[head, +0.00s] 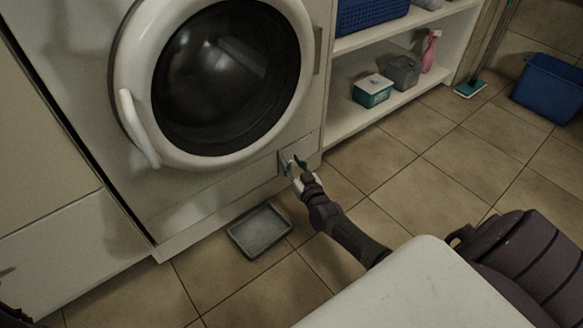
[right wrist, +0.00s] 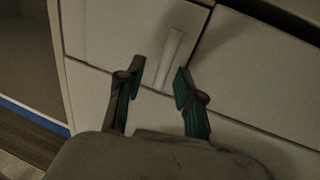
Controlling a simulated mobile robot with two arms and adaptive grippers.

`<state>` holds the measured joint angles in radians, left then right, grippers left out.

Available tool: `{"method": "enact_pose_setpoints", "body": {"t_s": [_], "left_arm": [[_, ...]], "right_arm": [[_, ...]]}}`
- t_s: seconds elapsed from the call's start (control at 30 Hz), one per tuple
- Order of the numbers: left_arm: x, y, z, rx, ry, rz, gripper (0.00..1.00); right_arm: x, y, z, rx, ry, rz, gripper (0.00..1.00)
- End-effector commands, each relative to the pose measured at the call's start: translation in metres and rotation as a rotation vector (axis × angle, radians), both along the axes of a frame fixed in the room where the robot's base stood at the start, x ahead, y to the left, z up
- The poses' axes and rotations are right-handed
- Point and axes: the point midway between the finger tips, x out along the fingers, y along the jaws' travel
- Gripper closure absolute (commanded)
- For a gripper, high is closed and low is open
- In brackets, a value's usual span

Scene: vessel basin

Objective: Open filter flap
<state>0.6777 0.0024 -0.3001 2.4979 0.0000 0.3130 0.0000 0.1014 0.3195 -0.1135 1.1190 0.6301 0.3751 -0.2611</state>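The white washing machine (head: 190,200) has a round glass door, which is shut. The filter flap (head: 306,146) is a small panel at its lower right and looks closed. In the right wrist view the flap (right wrist: 112,32) has a pale raised strip, its handle (right wrist: 171,58). My right gripper (head: 291,166) is in front of the flap. In the right wrist view its two green-padded fingers (right wrist: 159,74) are apart, with the handle showing between and just beyond them. I cannot tell whether they touch it.
A grey tray (head: 260,231) lies on the tiled floor below the machine. Right of the machine is a white shelf (head: 374,123) with boxes and a pink bottle (head: 431,50). A blue bin (head: 549,88) stands at the far right.

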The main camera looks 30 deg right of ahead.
Motion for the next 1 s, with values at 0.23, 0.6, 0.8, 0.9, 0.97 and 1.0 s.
{"method": "enact_pose_setpoints", "body": {"t_s": [0.23,0.6,0.8,0.9,0.97,1.0], "left_arm": [[-0.0051,-0.0002,0.0004,0.001,-0.014,0.001,0.6],[-0.0052,-0.0003,0.0006,0.001,-0.014,0.001,0.6],[-0.0053,-0.0004,0.0005,0.001,-0.015,0.0,0.6],[-0.0052,-0.0004,0.0005,0.001,-0.015,0.0,0.6],[-0.0052,-0.0004,0.0005,0.001,-0.015,0.0,0.6],[-0.0052,-0.0004,0.0006,0.001,-0.015,0.0,0.6]], "right_arm": [[0.0073,-0.0013,0.0002,0.001,0.001,0.0,0.63],[0.0069,-0.0012,0.0004,0.001,0.001,0.0,1.0],[0.0068,-0.0012,0.0003,0.001,0.001,0.0,1.0],[0.0068,-0.0012,0.0003,0.001,0.001,0.0,1.0],[0.0067,-0.0012,0.0003,0.001,0.001,0.0,1.0],[0.0065,-0.0012,0.0003,0.0,0.001,0.001,1.0]]}}
